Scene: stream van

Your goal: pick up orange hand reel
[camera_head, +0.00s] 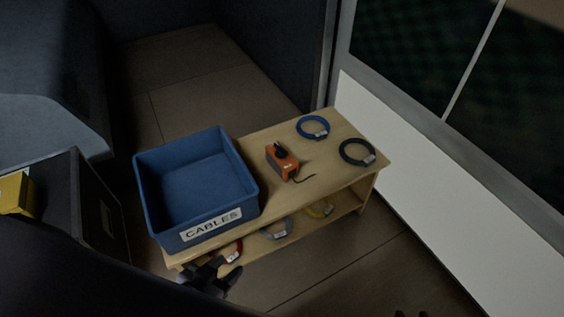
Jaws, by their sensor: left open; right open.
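The orange hand reel (282,161), with a black knob and a short black cable tail, lies on the wooden bench top (322,179), right of the blue bin. My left gripper (226,279) is low in front of the bench, below the bin, dark, open and apart from the reel. Only the dark fingertips of my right gripper (411,314) show at the bottom edge, right of centre. It is open and far from the reel.
An empty-looking blue bin labelled CABLES (159,205) fills the bench's left end. A blue cable coil (299,129) and a black coil (342,152) lie near the reel. Red, grey and yellow coils sit on the lower shelf. A white wall panel (420,177) borders the right.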

